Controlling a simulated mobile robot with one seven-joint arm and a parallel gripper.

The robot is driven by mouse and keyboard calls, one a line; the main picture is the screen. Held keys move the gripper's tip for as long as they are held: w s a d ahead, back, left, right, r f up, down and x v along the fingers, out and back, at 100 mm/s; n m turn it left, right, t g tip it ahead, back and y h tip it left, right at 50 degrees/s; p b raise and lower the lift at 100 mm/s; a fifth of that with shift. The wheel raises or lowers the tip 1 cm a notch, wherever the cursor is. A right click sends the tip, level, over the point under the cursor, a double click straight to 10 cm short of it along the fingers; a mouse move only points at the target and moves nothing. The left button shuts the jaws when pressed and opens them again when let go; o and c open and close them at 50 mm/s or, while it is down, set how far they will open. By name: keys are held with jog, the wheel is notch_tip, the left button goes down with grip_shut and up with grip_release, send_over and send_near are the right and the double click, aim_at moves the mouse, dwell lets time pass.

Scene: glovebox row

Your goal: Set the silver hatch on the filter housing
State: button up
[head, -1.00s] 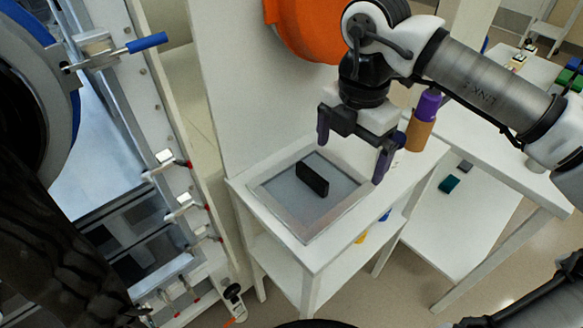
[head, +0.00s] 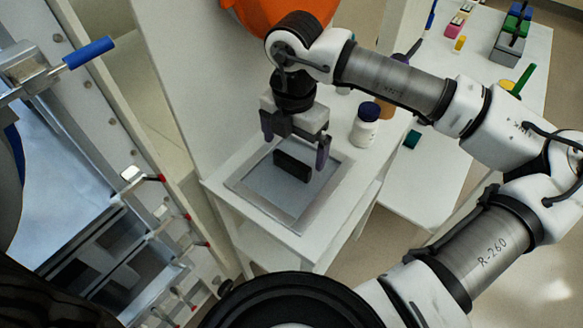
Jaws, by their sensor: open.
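The silver hatch (head: 272,190) looks to be the flat square grey panel with a paler frame, lying on the white side table. A black upright block-like handle (head: 293,166) stands at its middle. My gripper (head: 294,152) points down over the hatch, open and empty. One purple-tipped finger is at the left of the handle and the other at its right. Whether the fingers touch the handle or are just above it, I cannot tell. I cannot pick out the filter housing with certainty.
The white table (head: 245,238) stands beside the glovebox front (head: 150,215) at left. A blue-handled clamp (head: 88,52) juts out there. A white bottle with a dark cap (head: 365,127) stands behind the hatch. Another white table (head: 470,75) at right holds coloured items.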

aim_at(292, 159)
jog(key=shift+w+a+f+p, duration=0.15)
jog(key=shift+f+p, duration=0.35)
jog(key=shift+f, duration=1.05)
jog(key=shift+w+a+f+p, duration=0.1)
jog(key=shift+f+p, duration=0.4)
jog(key=shift+f, duration=1.05)
jog(key=shift+c, duration=0.3)
jog(key=c, duration=1.3)
